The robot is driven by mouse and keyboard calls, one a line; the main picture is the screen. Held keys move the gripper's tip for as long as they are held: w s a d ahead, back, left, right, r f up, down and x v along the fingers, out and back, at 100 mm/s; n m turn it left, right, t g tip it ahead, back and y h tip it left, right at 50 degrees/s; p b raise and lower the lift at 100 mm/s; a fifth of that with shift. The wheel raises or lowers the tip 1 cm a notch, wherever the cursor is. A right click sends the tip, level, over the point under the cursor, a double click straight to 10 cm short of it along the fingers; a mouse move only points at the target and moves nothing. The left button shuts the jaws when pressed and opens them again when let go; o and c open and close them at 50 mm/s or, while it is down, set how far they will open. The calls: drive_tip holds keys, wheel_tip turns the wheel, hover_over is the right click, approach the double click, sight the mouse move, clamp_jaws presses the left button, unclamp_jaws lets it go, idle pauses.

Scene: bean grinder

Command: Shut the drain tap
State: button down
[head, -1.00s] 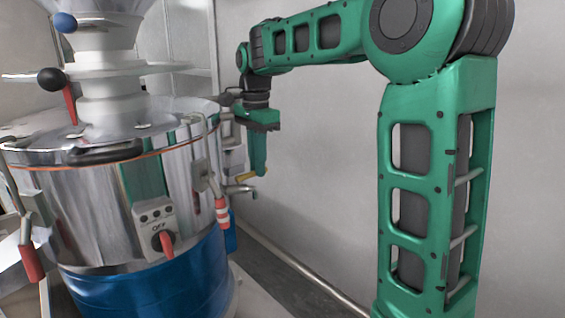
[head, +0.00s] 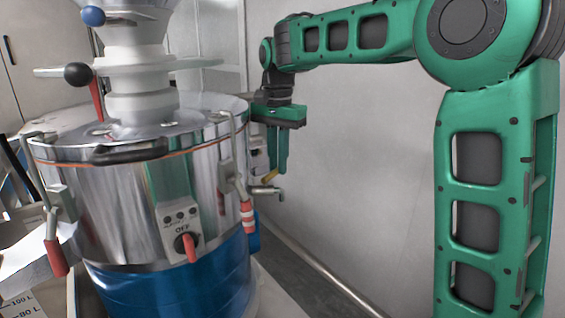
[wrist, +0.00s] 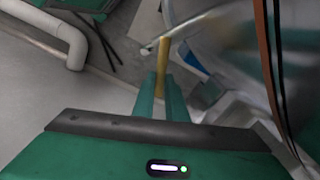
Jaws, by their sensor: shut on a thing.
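The drain tap (head: 267,191) is a small metal spout low on the right side of the shiny steel grinder drum (head: 130,210). Its yellow lever (head: 269,178) slants just above the spout. In the wrist view the lever (wrist: 163,56) reaches from between the green fingers up to the tap (wrist: 149,49). My gripper (head: 278,172) points down from above and is shut on the yellow lever; its fingers also show in the wrist view (wrist: 160,88). The fingers hide part of the lever, and the lever's joint with the tap is hard to make out.
A red-and-white handled latch (head: 247,214) hangs on the drum left of the tap. A control box with a red knob (head: 187,243) is on the drum's front. A pale wall (head: 350,180) stands behind, with a pipe (head: 310,262) along its foot.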

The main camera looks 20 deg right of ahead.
drive_tip(key=shift+w+d+r, duration=0.1)
drive_tip(key=shift+w, duration=0.05)
drive_tip(key=c, duration=1.8)
unclamp_jaws()
drive_tip(key=shift+o, duration=0.2)
wheel_tip(320, 180, up, 11)
drive_tip(key=shift+f, duration=0.2)
